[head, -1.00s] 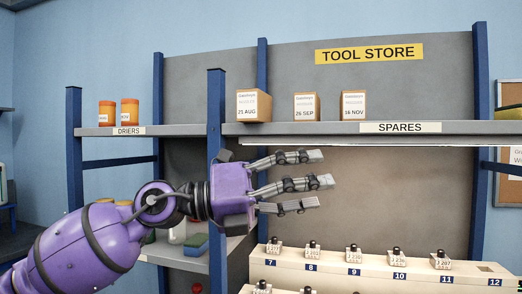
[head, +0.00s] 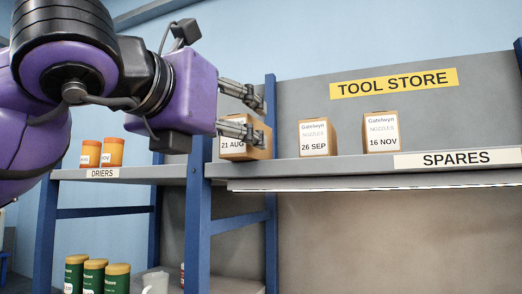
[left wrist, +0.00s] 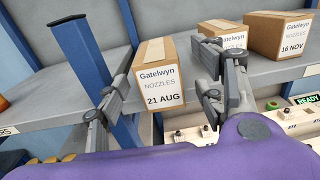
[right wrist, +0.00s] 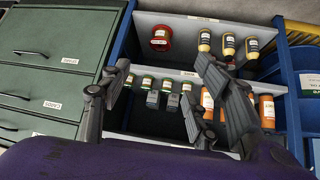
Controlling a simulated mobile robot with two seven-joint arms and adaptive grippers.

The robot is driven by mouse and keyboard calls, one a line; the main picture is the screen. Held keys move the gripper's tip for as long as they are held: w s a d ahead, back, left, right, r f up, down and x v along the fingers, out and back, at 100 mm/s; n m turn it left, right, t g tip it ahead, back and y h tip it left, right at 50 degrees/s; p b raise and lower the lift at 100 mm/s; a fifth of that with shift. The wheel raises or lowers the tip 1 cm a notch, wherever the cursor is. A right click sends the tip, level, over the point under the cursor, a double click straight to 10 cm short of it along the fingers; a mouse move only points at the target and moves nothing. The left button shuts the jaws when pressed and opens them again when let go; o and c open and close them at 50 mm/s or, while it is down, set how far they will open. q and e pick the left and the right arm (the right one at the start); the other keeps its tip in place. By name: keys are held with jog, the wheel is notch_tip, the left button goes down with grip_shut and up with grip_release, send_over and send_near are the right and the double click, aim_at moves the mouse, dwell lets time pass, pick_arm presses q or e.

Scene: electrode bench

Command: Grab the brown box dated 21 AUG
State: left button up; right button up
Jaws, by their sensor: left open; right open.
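The brown box dated 21 AUG (head: 232,152) stands upright at the left end of the SPARES shelf. In the head view my left gripper (head: 256,118) is in front of it and partly hides it. In the left wrist view the box (left wrist: 160,84) shows its white label between the spread fingers of my left gripper (left wrist: 145,58), which is open and not closed on it. Two similar boxes, dated 26 SEP (head: 315,138) and 16 NOV (head: 381,132), stand to its right. My right gripper (right wrist: 165,75) is open and empty, seen only in the right wrist view.
A blue post (head: 198,215) rises at the shelf's left end, near the 21 AUG box. Orange jars (head: 102,153) stand on the DRIERS shelf to the left. Green jars (head: 94,275) are below. My right gripper faces green drawers (right wrist: 50,50) and shelves of bottles.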

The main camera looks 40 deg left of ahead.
pick_arm(q)
jog(key=shift+w+a+p, duration=0.15)
jog(key=shift+w+p, duration=0.1)
jog(key=shift+w, duration=0.3)
jog(key=shift+w+a+p, duration=0.15)
jog(key=shift+w+p, duration=0.1)
jog(key=shift+w, duration=0.25)
jog(key=w, duration=0.2)
jog(key=w+a+p, duration=0.1)
jog(key=w, duration=0.1)
jog(key=shift+f, duration=0.3)
jog(key=shift+w+d, duration=0.1)
jog(key=shift+w, duration=0.15)
pick_arm(e)
jog(key=shift+s+d+r, duration=0.3)
jog(key=shift+s+r, duration=0.4)
jog(key=shift+r, duration=0.15)
pick_arm(q)
jog(key=c, duration=1.5)
jog(key=shift+c, duration=0.2)
pick_arm(e)
jog(key=shift+s+f, duration=0.2)
jog(key=shift+s, duration=0.25)
pick_arm(q)
jog(key=shift+r, duration=0.1)
